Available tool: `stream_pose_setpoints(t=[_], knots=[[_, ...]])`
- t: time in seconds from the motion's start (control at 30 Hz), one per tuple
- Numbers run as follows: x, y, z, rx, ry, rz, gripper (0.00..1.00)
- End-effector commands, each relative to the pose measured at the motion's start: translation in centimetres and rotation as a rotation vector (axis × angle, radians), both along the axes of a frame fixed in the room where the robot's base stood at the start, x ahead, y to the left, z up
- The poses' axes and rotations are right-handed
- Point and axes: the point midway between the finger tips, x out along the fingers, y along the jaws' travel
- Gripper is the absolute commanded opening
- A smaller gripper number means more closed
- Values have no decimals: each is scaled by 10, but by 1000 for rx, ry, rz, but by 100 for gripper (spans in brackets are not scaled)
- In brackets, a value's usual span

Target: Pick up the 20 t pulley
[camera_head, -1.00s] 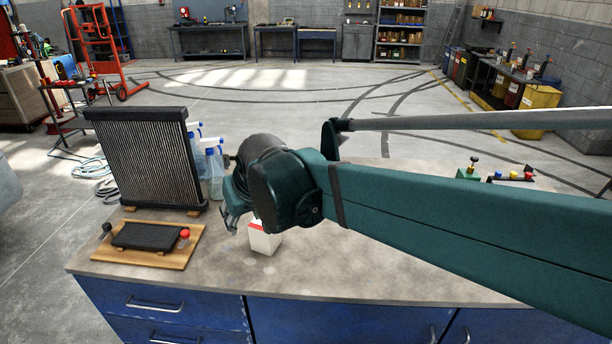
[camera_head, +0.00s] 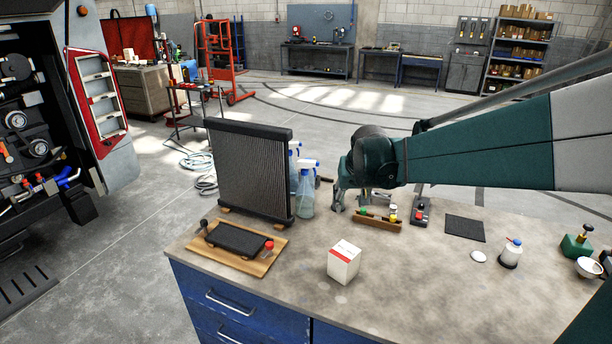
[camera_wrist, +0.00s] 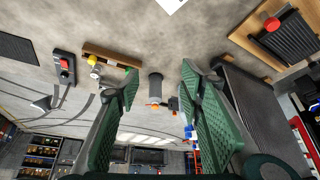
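My gripper (camera_head: 352,200) hangs over the back of the workbench, between a spray bottle and a small wooden rack. In the wrist view my gripper (camera_wrist: 156,76) has its two green fingers wide apart, with nothing held between them. A dark grey cylinder (camera_wrist: 155,85) with orange by its end shows in the gap between the fingers, apart from both. I cannot tell whether it is the 20 t pulley. The wooden rack (camera_head: 378,222) holds small green, yellow and white pieces; it also shows in the wrist view (camera_wrist: 105,55). I cannot make out the pulley for certain.
A finned radiator (camera_head: 248,170) and spray bottle (camera_head: 306,195) stand left of my gripper. A white-red box (camera_head: 344,264) and wooden board (camera_head: 235,262) stand nearer.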

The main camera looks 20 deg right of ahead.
Motion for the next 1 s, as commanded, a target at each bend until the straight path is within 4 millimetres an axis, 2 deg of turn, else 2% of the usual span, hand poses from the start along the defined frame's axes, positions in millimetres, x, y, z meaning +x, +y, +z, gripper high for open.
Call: stream_pose_setpoints(t=[0.1,0.47,1.0], knots=[[17,-23,-3,2,8,-24,38],[58,-88,-24,11,30,-91,38],[103,-195,-75,27,64,-191,38]])
